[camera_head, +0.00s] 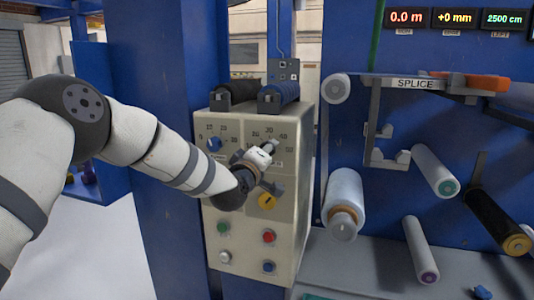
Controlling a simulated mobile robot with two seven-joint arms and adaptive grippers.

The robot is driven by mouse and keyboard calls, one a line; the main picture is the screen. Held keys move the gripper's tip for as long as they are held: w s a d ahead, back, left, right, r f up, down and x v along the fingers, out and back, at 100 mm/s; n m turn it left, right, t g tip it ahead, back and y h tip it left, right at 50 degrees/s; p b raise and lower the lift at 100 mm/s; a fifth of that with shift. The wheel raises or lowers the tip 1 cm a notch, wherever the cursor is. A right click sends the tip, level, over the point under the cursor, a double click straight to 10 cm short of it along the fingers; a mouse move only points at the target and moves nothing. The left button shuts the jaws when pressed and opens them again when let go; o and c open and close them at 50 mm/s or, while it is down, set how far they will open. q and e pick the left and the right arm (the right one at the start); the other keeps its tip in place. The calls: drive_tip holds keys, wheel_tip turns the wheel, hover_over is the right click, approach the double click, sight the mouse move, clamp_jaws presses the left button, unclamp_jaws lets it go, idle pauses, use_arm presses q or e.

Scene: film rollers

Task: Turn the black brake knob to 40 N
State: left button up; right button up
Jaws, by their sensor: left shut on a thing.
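My left gripper (268,148) reaches across from the left to the beige control box (240,245) and is shut at the upper right dial. The black brake knob is hidden behind its fingers, so I cannot read where the knob points. My right gripper is not in view.
Below the gripper are a yellow selector (267,201), a green button (223,227), a red button (269,237), a white button (225,257) and a blue button (268,267). A film roll (345,190) and several rollers stick out from the blue panel on the right.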

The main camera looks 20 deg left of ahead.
use_arm(q)
drive_tip(key=shift+a+m, duration=0.1)
drive_tip(key=shift+m, duration=1)
drive_tip(key=o, duration=1.2)
drive_tip(key=shift+c, duration=0.2)
drive_tip(key=s, duration=1.2)
drive_tip(key=shift+a, duration=0.2)
